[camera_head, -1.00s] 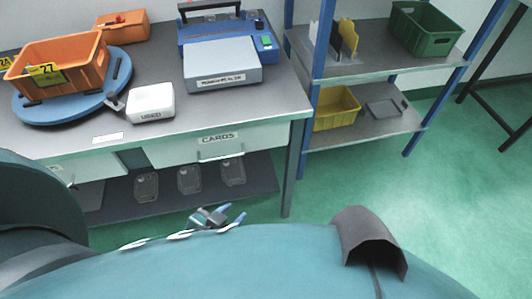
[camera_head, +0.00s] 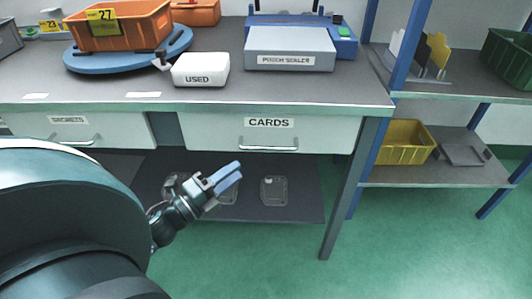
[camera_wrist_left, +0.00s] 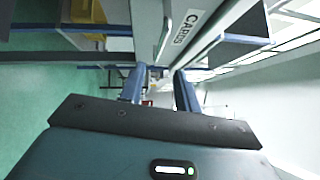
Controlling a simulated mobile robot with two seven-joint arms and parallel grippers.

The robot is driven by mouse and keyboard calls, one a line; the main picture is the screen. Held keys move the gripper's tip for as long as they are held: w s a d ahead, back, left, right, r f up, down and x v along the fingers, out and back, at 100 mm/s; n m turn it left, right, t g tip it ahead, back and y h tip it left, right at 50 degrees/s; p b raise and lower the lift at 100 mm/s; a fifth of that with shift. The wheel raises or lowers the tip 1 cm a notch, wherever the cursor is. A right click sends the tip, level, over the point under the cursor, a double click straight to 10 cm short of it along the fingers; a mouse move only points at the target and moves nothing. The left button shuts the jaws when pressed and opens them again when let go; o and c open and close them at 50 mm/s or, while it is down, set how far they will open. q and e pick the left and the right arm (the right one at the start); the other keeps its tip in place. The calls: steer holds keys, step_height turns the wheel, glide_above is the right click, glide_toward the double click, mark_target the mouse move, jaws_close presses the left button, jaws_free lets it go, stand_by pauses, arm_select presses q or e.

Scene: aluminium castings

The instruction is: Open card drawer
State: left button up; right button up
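The card drawer (camera_head: 215,130) is a white front labelled CARDS under the bench top, with a bar handle (camera_head: 267,148) along its lower part. It looks shut. My left gripper (camera_head: 232,176) is below and left of the handle, apart from it in the head view. In the left wrist view its two blue fingers (camera_wrist_left: 159,90) stand apart with a gap between them, so it is open and empty. The CARDS label (camera_wrist_left: 186,27) shows sideways there, above the fingers. My right gripper is not in view.
A second drawer (camera_head: 110,128) is to the left. On the bench top (camera_head: 300,92) are a white USED box (camera_head: 200,69), a pouch sealer (camera_head: 290,48) and an orange bin (camera_head: 130,32). A lower shelf (camera_head: 300,195) and a bench leg (camera_head: 345,190) are near the gripper.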

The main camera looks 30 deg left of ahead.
mark_target(266, 147)
arm_select(q)
steer(key=x, duration=1.1)
steer(key=shift+w, duration=0.15)
jaws_close()
